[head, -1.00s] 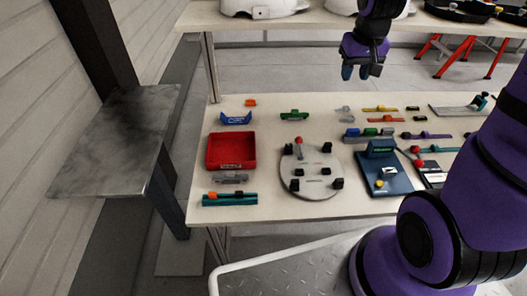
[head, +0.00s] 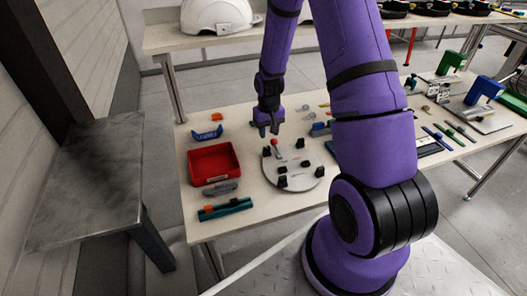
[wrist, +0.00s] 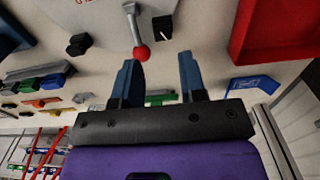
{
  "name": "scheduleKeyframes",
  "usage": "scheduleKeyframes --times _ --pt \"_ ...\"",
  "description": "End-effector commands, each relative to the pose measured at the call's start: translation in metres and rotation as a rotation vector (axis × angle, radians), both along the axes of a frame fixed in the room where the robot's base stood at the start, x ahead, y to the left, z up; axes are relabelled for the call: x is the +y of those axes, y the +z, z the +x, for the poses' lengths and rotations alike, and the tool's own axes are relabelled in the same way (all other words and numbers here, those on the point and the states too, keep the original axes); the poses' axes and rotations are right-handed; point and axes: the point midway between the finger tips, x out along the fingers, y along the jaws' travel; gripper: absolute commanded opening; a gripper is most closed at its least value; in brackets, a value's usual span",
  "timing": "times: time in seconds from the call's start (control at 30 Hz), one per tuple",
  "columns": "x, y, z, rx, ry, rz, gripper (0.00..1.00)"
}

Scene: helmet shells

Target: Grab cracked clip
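My gripper (head: 267,130) hangs above the table behind the round grey fixture. It also shows in the wrist view (wrist: 158,65), with two blue fingers apart and nothing held between them. A green clip-like part (wrist: 160,98) lies on the table below, seen partly between the fingers; in the head view my gripper and arm hide it. A blue clip-like part (head: 207,133) lies to the left of my gripper, and shows in the wrist view (wrist: 254,85) at right. I cannot tell from these frames which part is cracked.
A red tray (head: 190,165) stands left of the round fixture (head: 313,170), whose red-knobbed lever (wrist: 141,53) rises near my fingers. An orange piece (head: 217,117) lies behind the blue part. A teal rail (head: 225,209) lies at the front. Fixtures crowd the right side.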

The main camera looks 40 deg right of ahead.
Motion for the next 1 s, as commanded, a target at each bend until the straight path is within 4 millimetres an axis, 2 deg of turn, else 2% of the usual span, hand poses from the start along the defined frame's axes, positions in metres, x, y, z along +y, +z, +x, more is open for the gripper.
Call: scheduleKeyframes --times 0.1,0.43,0.7,1.0 --pt "0.000 -0.016 0.000 0.002 0.001 0.001 0.38" --pt "0.001 -0.038 0.003 0.002 0.001 0.001 0.38" --pt "0.001 -0.071 0.009 0.002 0.000 0.001 0.38" --pt "0.001 -0.080 0.009 0.000 0.000 0.000 0.38"
